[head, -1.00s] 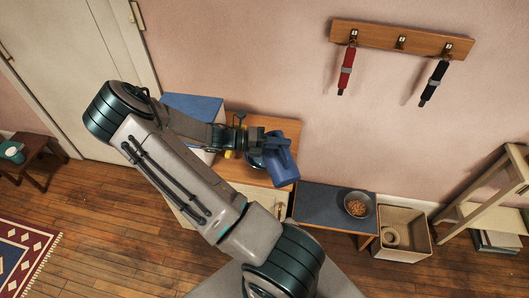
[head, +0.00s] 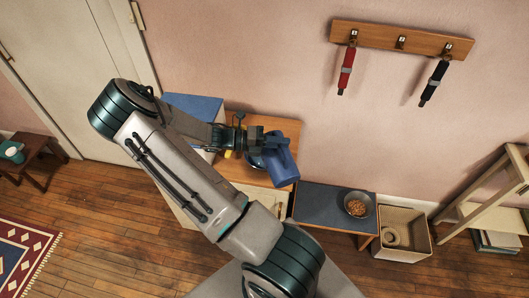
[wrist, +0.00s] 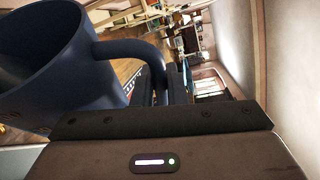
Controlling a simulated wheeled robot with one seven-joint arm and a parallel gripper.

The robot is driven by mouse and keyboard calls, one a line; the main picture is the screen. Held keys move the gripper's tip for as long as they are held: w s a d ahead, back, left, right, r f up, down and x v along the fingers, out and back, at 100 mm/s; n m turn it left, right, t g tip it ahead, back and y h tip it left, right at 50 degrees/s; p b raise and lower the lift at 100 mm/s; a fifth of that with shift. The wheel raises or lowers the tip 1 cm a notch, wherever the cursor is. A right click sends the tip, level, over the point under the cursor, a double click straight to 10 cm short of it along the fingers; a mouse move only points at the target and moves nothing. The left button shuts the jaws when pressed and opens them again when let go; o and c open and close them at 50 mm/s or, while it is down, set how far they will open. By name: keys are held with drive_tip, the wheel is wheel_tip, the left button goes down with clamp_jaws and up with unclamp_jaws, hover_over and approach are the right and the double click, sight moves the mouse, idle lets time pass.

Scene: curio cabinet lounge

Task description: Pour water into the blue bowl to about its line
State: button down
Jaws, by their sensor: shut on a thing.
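A blue jug (head: 281,163) is held in the air over the wooden cabinet, and it looks tilted in the head view. In the wrist view the jug (wrist: 45,65) fills the upper left, with its handle running to my gripper. My gripper (head: 262,143) is shut on the jug's handle. A blue bowl (head: 255,161) shows only as a sliver of rim on the cabinet top, behind and below the gripper and jug. The bowl's inside, its line, any water in it and the jug's pouring edge are hidden.
The wooden cabinet top (head: 247,179) has a blue-topped box (head: 195,104) at its left. A low dark-topped bench (head: 318,205) to the right carries a grey bowl of brown pieces (head: 357,204). An open box (head: 403,233) stands beside it. Red and black items hang from wall hooks.

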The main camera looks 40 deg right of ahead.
drive_tip(key=shift+w+d+f+n, duration=0.15)
drive_tip(key=shift+w+n, duration=0.15)
drive_tip(key=shift+w, duration=0.05)
idle(1.1)
idle(0.7)
drive_tip(key=shift+s+a+f+m+t, duration=0.15)
drive_tip(key=shift+s+a+f+m, duration=0.2)
drive_tip(key=shift+s+m, duration=0.3)
drive_tip(key=shift+s+a+f+m+t, duration=0.15)
drive_tip(key=shift+s+f+m, duration=0.3)
drive_tip(key=shift+s, duration=0.3)
